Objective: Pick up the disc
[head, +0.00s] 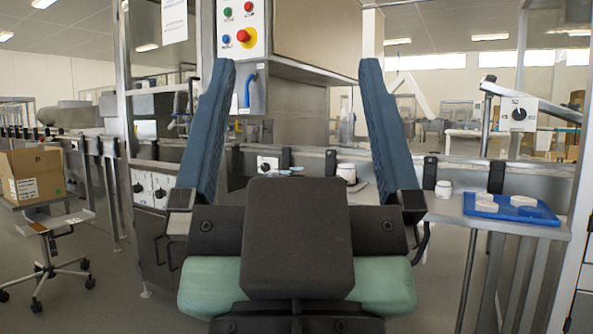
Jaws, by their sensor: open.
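My gripper (297,66) fills the middle of the head view, its two blue ribbed fingers spread wide apart and pointing up and away. Nothing is between the fingers but the background. A blue tray (545,220) lies on the metal table at the right. On it are two small white disc-like pieces (487,207) and a blue round piece (530,212). My gripper is to the left of the tray and well apart from it. Some small pale blue pieces (290,171) sit farther back, seen between the fingers; their shape is too small to tell.
A white jar (444,189) stands left of the tray, and another jar (347,173) stands farther back. A metal machine with a button panel (240,28) rises behind my gripper. A cardboard box (33,174) and a wheeled stool (47,255) are at the left, with open floor around.

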